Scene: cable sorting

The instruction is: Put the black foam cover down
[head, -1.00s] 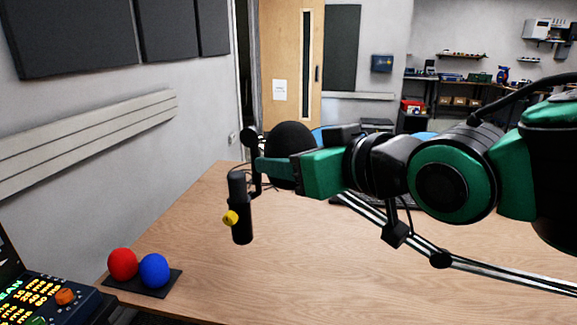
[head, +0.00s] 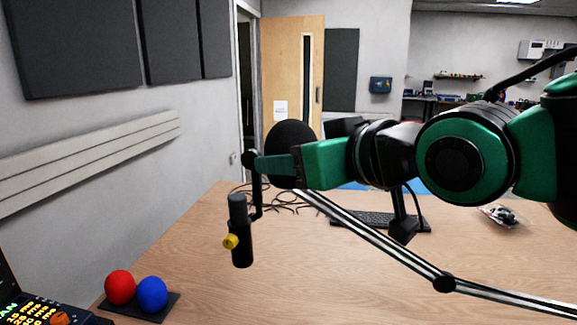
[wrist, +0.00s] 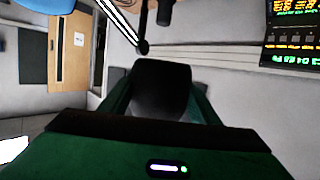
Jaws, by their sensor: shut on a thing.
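The black foam cover (head: 290,140) is a rounded dark piece held above the desk in the head view. My gripper (head: 276,165) is shut on it, with a green finger showing across its front. In the wrist view the cover (wrist: 160,90) sits between the two green fingers of my gripper (wrist: 162,98). The far finger is hidden behind the cover in the head view. The black microphone (head: 240,230) hangs from a boom arm just left of and below the cover in the picture, and it has a yellow knob.
A dark pad (head: 160,306) at the desk's left front holds a red ball (head: 119,287) and a blue ball (head: 153,294). The boom arm (head: 375,237) crosses the desk (head: 320,280). The front middle is clear.

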